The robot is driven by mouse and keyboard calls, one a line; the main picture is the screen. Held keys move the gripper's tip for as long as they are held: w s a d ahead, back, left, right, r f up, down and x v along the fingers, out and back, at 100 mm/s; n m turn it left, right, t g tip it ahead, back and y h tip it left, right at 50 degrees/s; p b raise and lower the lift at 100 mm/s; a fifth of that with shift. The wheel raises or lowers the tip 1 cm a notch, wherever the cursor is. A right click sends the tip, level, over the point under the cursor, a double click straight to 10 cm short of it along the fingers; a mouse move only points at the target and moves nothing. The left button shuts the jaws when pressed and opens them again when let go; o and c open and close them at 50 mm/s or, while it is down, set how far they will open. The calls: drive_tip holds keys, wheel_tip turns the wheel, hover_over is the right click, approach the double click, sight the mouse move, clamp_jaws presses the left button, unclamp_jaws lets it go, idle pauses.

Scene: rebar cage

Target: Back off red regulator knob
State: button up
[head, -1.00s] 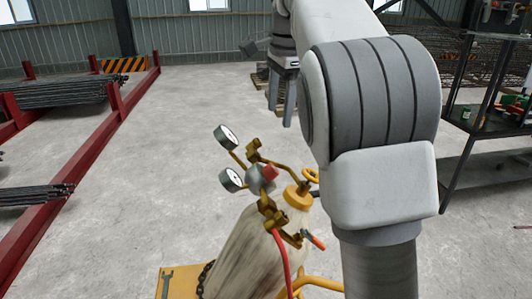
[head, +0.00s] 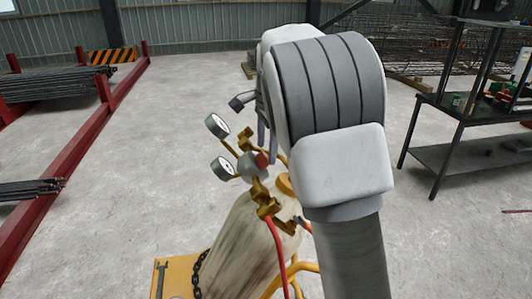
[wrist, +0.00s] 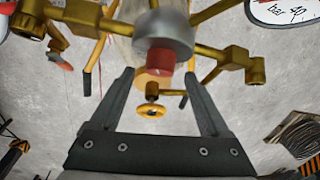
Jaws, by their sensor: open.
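The red regulator knob (head: 262,160) sits on the round silver regulator body (head: 249,167), on brass fittings above a worn gas cylinder (head: 245,235). In the wrist view the red knob (wrist: 160,61) shows between and just beyond my gripper's (wrist: 160,76) fingertips. The gripper is open, with a finger to each side of the knob's line; no contact shows. In the head view my gripper's dark fingers point down above the regulator, partly hidden by my arm.
Two gauges (head: 217,125) (head: 222,168) stand left of the regulator. A red hose (head: 276,255) hangs below it. A yellow valve wheel (wrist: 150,110) lies beyond the knob in the wrist view. A dark shelf (head: 455,150) stands right; red racks (head: 70,150) left.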

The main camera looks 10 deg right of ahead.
drive_tip(key=shift+w+f, duration=0.2)
drive_tip(key=shift+f, duration=1)
clamp_jaws()
